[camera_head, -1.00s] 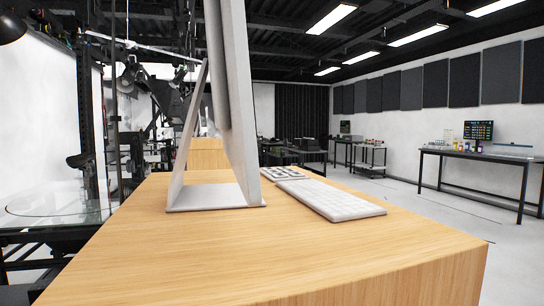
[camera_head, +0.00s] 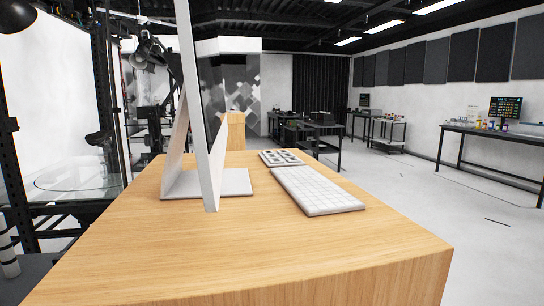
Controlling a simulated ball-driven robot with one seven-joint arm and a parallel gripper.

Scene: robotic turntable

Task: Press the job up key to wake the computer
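A white keyboard (camera_head: 316,191) lies flat on the wooden desk (camera_head: 230,250), right of the computer. A smaller pad with dark and light keys (camera_head: 282,157) lies just beyond it; I cannot read any key labels, so the job up key cannot be told apart. The computer's thin monitor (camera_head: 205,120) is seen nearly edge-on, on a silver stand (camera_head: 236,183). Its screen face is hardly visible. My gripper is not in view.
A round glass turntable (camera_head: 80,176) with dark metal frames stands at the left. Dark tables (camera_head: 312,135) stand at the back, and another table with a lit screen (camera_head: 506,107) is at the right. The grey floor (camera_head: 420,200) right of the desk is open.

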